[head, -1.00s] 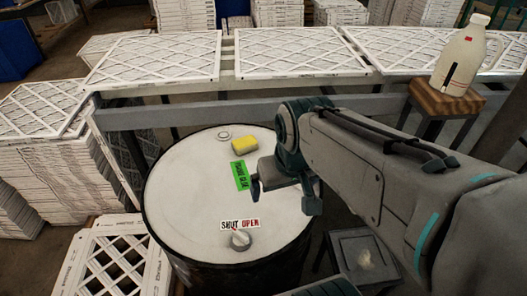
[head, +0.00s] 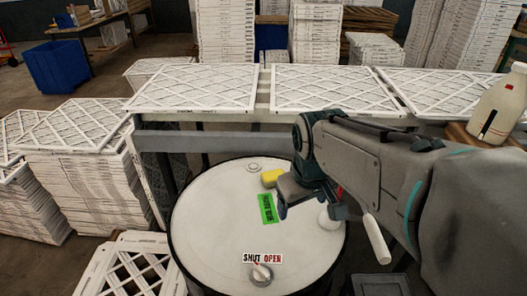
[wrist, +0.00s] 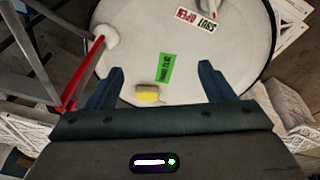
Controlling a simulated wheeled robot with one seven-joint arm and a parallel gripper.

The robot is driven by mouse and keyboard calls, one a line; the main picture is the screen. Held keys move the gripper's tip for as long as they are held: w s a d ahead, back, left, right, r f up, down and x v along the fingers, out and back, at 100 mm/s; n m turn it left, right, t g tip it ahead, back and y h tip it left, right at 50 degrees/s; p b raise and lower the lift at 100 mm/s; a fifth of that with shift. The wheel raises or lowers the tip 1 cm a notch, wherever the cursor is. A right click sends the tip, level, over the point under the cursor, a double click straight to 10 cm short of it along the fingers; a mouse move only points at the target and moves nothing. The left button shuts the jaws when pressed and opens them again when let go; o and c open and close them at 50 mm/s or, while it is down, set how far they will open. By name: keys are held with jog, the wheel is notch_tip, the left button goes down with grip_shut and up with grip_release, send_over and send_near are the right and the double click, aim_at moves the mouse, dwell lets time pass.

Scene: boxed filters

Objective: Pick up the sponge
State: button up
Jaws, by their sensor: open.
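The yellow sponge (head: 272,178) lies on the pale round top of a drum (head: 212,218), near its far side and behind a green label (head: 268,208). In the wrist view the sponge (wrist: 148,93) shows between my two fingers, nearer the left one, with nothing touching it. My gripper (head: 311,207) is open and empty above the drum top, to the right of the sponge in the head view. My fingers (wrist: 162,70) are spread wide in the wrist view. Part of the drum top is hidden by my arm.
A red-shafted thing with a white end (wrist: 106,36) stands left of my fingers in the wrist view. A dial (head: 262,274) is on the drum's near side. A rack with white filters (head: 190,90) runs behind. A bottle (head: 499,105) stands at right.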

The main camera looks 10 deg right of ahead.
jog(key=w+r+n+p, duration=0.2)
jog(key=w+n, duration=0.3)
jog(key=w, duration=0.5)
jog(key=n+g+p, duration=0.3)
jog(key=n+p, duration=0.2)
jog(key=n, duration=0.7)
send_over(274, 174)
notch_tip(274, 174, down, 11)
jog(key=f+b, duration=0.4)
jog(key=f, duration=0.1)
jog(key=f+b, duration=0.1)
jog(key=f, duration=0.2)
jog(key=shift+w+d+f+b, duration=0.25)
jog(key=shift+b, duration=0.15)
jog(key=f+b, duration=0.2)
jog(key=f, duration=0.1)
jog(key=f+b, duration=0.1)
jog(key=shift+s+a+f, duration=0.2)
jog(key=shift+s+a, duration=0.15)
jog(key=shift+f, duration=0.4)
jog(key=shift+r, duration=0.1)
jog(key=c, duration=1.1)
